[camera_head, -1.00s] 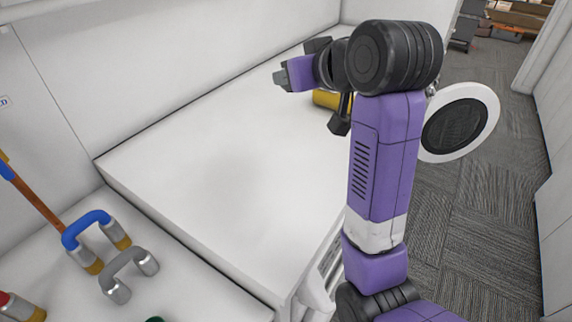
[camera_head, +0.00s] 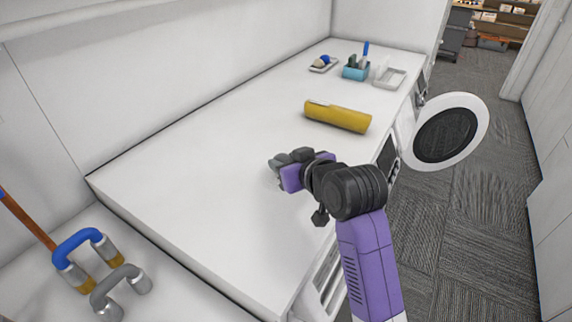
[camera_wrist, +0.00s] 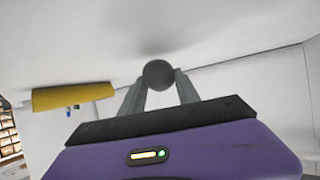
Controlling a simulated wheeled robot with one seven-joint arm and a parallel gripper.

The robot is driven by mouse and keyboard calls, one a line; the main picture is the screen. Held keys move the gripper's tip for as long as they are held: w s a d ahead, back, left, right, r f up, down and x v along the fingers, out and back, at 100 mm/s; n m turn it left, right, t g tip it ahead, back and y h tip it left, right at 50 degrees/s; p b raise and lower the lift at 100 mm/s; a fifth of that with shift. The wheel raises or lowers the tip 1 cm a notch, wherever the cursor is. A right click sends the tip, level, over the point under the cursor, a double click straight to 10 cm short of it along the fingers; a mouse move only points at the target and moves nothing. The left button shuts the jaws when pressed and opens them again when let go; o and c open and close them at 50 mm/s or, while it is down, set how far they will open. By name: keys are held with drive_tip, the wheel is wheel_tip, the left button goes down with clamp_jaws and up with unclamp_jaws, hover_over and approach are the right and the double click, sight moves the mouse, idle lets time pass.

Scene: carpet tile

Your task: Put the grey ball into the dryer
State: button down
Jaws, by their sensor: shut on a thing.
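The grey ball (camera_wrist: 158,74) is between the fingertips of my gripper (camera_wrist: 158,82) in the wrist view, and the fingers are shut on it. In the head view my gripper (camera_head: 277,168) is over the white countertop (camera_head: 190,180); the ball is too small there to tell from the fingers. The dryer's round door (camera_head: 446,134), with a white rim and dark centre, stands swung open at the right, below the counter's front edge. The dryer opening is mostly hidden behind my arm and the counter edge.
A yellow roll (camera_head: 338,116) lies on the counter beyond my gripper; it also shows in the wrist view (camera_wrist: 73,96). Further back are a teal caddy (camera_head: 356,72), a white tray (camera_head: 390,78) and a small dish (camera_head: 323,65). Blue (camera_head: 84,250) and grey handles (camera_head: 118,285) stand at lower left. The carpet aisle (camera_head: 470,220) is clear.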

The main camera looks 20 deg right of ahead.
drive_tip(key=shift+f, duration=0.5)
drive_tip(key=shift+f, duration=0.2)
drive_tip(key=c, duration=0.9)
unclamp_jaws()
drive_tip(key=shift+r, duration=0.1)
